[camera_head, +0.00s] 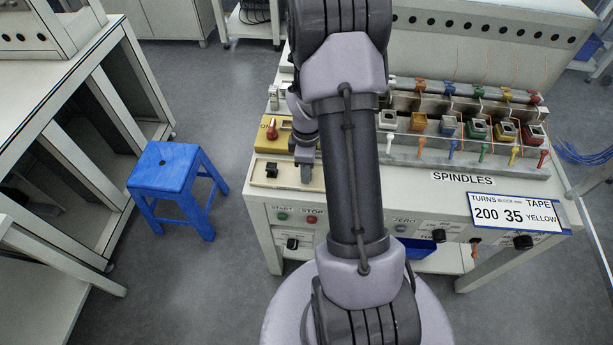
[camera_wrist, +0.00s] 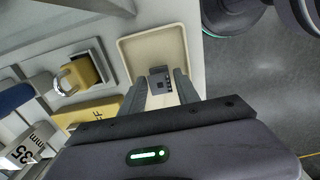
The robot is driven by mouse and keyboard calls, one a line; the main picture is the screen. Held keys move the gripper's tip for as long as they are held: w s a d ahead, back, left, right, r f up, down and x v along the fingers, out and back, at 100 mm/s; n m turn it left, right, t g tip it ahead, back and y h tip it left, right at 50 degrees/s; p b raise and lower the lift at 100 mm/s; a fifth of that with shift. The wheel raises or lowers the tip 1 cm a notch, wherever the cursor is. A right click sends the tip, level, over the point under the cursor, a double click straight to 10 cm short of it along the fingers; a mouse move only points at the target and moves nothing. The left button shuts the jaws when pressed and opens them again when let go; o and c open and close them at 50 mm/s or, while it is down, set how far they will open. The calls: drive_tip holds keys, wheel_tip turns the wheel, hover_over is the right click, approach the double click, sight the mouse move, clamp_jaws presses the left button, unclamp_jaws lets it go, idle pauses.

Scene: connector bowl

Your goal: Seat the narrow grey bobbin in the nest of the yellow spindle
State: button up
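A small grey block with dark marks, which looks like the narrow grey bobbin (camera_wrist: 160,80), lies in a cream tray (camera_wrist: 128,52) in the wrist view. My gripper (camera_wrist: 162,76) is open, with a finger on each side of the block and gaps visible. In the head view my gripper (camera_head: 305,172) is low over the right part of the tray (camera_head: 287,182), and the bobbin is not clearly visible there. The yellow spindle (camera_head: 507,131) is in the spindle row at the right, between the green and red ones. Its nest is too small to judge.
Other spindles in the row are white (camera_head: 387,120), orange (camera_head: 418,123), blue (camera_head: 449,126), green (camera_head: 477,129) and red (camera_head: 533,133). A yellow switch panel (camera_head: 262,145) is behind the tray. A sign (camera_head: 515,214) reads 200, 35, YELLOW. A blue stool (camera_head: 165,170) stands left.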

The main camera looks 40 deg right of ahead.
drive_tip(key=shift+r, duration=0.15)
clamp_jaws()
